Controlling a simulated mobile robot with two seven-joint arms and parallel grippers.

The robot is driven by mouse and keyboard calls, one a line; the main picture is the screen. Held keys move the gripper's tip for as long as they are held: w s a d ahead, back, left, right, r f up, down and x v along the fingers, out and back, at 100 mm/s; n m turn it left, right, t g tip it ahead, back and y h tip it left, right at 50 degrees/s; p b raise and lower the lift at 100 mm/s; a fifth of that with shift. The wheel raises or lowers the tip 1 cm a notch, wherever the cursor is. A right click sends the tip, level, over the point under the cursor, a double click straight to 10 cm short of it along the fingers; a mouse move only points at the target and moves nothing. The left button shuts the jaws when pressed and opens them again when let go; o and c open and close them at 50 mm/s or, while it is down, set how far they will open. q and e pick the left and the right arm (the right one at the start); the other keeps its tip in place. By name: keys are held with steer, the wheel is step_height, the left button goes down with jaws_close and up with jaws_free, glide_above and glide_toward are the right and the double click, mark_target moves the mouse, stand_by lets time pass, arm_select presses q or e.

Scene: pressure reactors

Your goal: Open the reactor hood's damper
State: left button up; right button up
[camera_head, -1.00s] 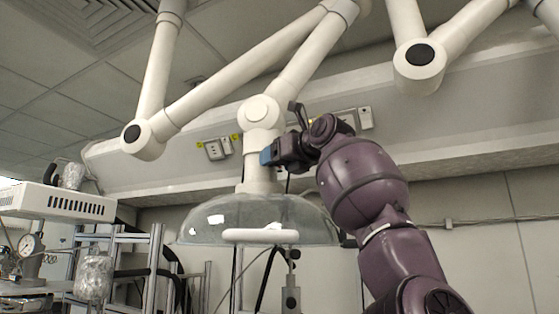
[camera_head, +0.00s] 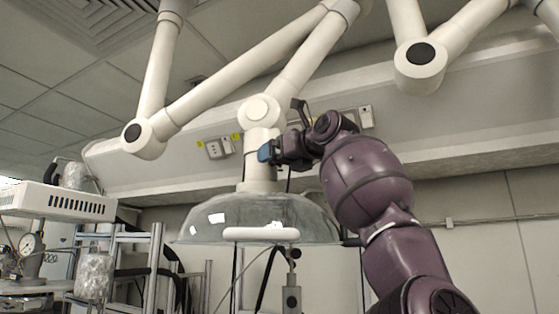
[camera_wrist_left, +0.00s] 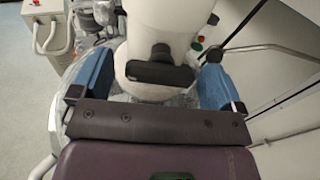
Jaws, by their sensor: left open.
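The reactor hood (camera_head: 262,212) is a clear dome with a white front handle (camera_head: 261,235), hanging from a white jointed duct (camera_head: 259,172). In the left wrist view, a black damper handle (camera_wrist_left: 160,70) lies across the white duct (camera_wrist_left: 165,25). My left gripper (camera_head: 268,152) is beside the duct just above the dome. In the left wrist view the blue fingers of the gripper (camera_wrist_left: 153,62) are wide apart, one on each side of the duct and handle, with visible gaps. The handle is not clearly visible in the head view. My right gripper is not in view.
A second white duct arm (camera_head: 420,53) hangs at the upper right. A wall socket box (camera_head: 217,148) is behind the duct. Metal racks and a white vented box (camera_head: 60,203) stand at the left. In the left wrist view, a metal rail (camera_wrist_left: 265,48) runs at the right.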

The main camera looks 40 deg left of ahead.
arm_select(q)
steer(key=s+d+b, duration=0.1)
steer(key=d, duration=0.9)
steer(key=shift+s+r+b, duration=0.2)
steer(key=shift+s+b, duration=0.05)
steer(key=shift+b, duration=0.15)
